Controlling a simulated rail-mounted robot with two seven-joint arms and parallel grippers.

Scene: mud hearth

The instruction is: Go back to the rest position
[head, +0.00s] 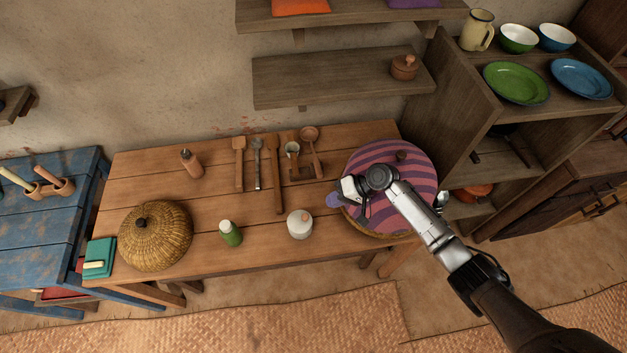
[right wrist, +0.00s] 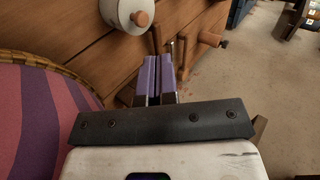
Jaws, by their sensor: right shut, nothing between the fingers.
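My right arm comes in from the lower right in the head view. My right gripper (head: 333,200) is over the left edge of a round basket covered with a purple and pink striped cloth (head: 412,165). In the right wrist view its purple fingers (right wrist: 159,72) are pressed together with nothing between them. The striped cloth (right wrist: 40,120) and the basket's woven rim show on the left there. A white pot with an orange-brown knob (head: 300,226) stands left of the gripper, apart from it; it also shows in the right wrist view (right wrist: 128,14). My left gripper is out of view.
A shelf unit (head: 460,100) with plates and bowls stands at right. A wall shelf (head: 330,78) hangs behind.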

